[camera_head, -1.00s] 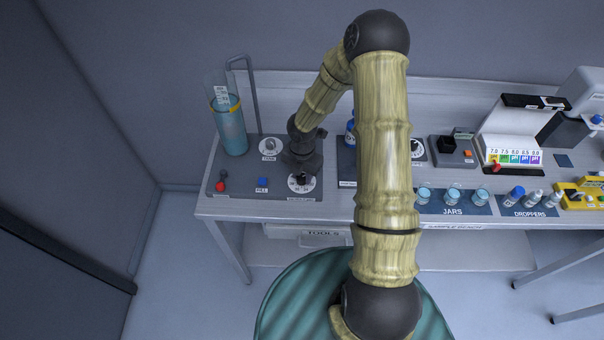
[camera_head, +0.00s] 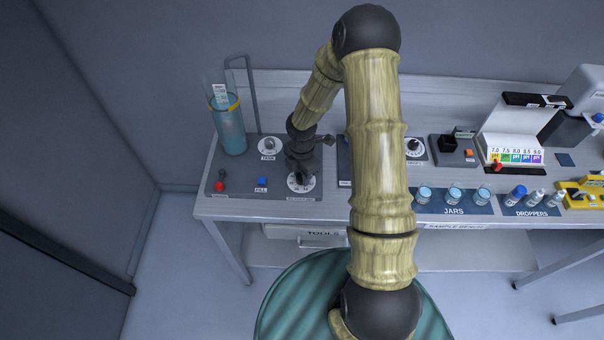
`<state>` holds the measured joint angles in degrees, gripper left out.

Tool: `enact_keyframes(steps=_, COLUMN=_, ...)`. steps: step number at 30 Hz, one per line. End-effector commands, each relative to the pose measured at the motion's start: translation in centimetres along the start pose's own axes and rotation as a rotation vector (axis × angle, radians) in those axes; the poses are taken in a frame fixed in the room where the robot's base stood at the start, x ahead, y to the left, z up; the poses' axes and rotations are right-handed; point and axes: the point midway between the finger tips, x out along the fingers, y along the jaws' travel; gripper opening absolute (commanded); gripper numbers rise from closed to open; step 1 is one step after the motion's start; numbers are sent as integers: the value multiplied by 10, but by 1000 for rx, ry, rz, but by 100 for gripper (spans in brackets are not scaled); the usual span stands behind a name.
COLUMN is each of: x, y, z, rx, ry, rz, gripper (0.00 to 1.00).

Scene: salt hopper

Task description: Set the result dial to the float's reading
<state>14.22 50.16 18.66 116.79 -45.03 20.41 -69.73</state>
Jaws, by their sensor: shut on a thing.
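The result dial (camera_head: 309,185) is a round white face with dark markings at the front right of the grey panel. My gripper (camera_head: 301,180) is shut on the dial's dark knob, reaching down from above and covering much of the face. The knob's pointer direction is hidden. The float (camera_head: 221,95) is a white marked stem standing in a tall clear cylinder (camera_head: 231,130) of blue liquid at the back left, with an orange band near the liquid's top. The float's scale is too small to read.
The panel (camera_head: 240,185) also bears a TANK dial (camera_head: 269,146), a blue FILL button (camera_head: 262,181) and a red knob (camera_head: 219,186). A thin bent pipe (camera_head: 252,95) rises behind the cylinder. Jars (camera_head: 454,195) and droppers (camera_head: 515,194) stand to the right.

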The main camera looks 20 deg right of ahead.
Motion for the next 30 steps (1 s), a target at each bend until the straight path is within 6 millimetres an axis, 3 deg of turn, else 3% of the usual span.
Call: enact_keyframes(steps=30, x=0, y=4, z=-1, rx=956, ry=5, rz=10, gripper=8)
